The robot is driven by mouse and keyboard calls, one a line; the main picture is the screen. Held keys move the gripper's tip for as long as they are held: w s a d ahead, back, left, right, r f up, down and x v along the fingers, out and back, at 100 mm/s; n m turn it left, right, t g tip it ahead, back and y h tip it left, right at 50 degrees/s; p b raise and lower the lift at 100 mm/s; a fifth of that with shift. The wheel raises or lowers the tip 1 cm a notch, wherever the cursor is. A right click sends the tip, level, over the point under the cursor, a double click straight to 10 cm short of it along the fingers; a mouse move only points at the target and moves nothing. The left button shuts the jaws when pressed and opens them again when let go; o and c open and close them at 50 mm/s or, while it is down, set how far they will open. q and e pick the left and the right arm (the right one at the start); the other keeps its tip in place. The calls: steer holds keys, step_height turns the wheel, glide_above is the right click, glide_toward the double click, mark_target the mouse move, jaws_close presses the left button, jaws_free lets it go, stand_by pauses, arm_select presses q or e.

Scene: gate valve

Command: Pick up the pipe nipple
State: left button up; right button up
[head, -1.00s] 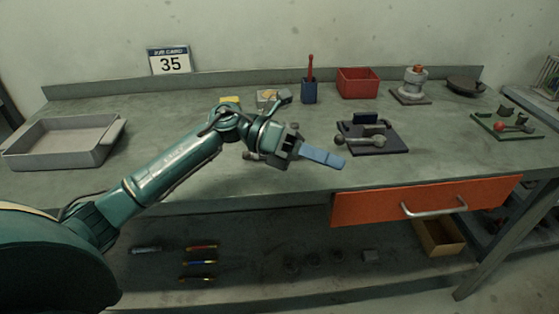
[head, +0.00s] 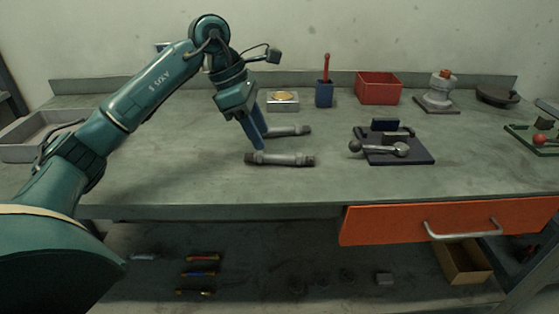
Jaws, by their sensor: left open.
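Two grey pipe pieces with darker ends lie on the workbench in the head view. The nearer pipe nipple (head: 284,159) lies left to right, and a similar farther pipe (head: 290,131) lies behind it. I cannot tell which one the task means. My left gripper (head: 262,141) is open and points down at the left ends of the two pipes. Its blue fingers are close to them, one tip just behind the nearer pipe and the other by the farther pipe. Nothing is visibly held. My right gripper is not in view.
The grey workbench (head: 200,188) has free room in front of the pipes. A dark plate with a ball-ended lever (head: 400,150) stands to the right. A blue cup (head: 324,95), a red bin (head: 379,87) and a grey tray (head: 25,148) are around. An orange drawer (head: 380,226) sits below.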

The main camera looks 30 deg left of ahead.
mark_target(260, 158)
arm_select(q)
steer(key=x, duration=0.5)
steer(key=shift+a+f, duration=0.15)
steer(key=shift+f, duration=0.35)
steer(key=shift+r, duration=0.1)
jaws_close()
